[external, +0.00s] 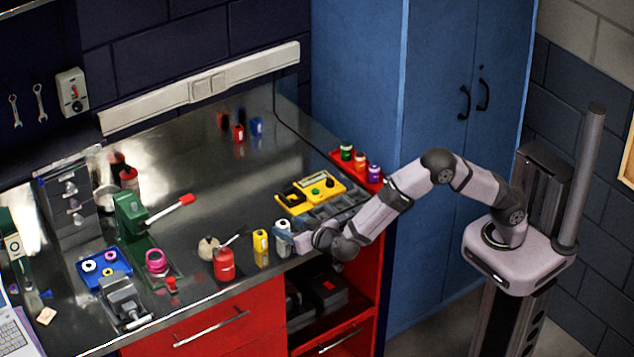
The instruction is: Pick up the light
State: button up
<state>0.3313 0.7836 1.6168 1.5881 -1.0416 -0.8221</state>
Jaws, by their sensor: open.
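My gripper (283,240) is at the front edge of the steel bench, low over the top, with its jaws open. A small pale cylinder (281,224) stands right at the jaws, partly hidden by them; I cannot tell whether they touch it. A small yellow cylinder (261,240) stands upright just left of the gripper. Small red (238,133) and blue (257,127) items stand at the back of the bench. I cannot tell which of these small items is the light.
A yellow case (318,187) and grey tray (335,208) lie behind the gripper. A red rack (358,170) holds small bottles. A green stand (133,222) is further left. The bench middle is clear.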

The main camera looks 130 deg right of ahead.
aim_at(287, 225)
jog(key=shift+p+x, duration=0.65)
jog(key=shift+x, duration=0.95)
jog(key=shift+w+p+x, duration=0.2)
jog(key=shift+p+x, duration=0.5)
jog(key=shift+x, duration=1.35)
jog(key=shift+a+f, duration=0.1)
jog(key=shift+f, duration=0.1)
jog(key=shift+c, duration=0.2)
jog(key=c, duration=1.1)
jog(key=shift+r, duration=0.1)
notch_tip(287, 225, up, 10)
jog(key=shift+f+b, duration=0.1)
jog(key=shift+b, duration=0.7)
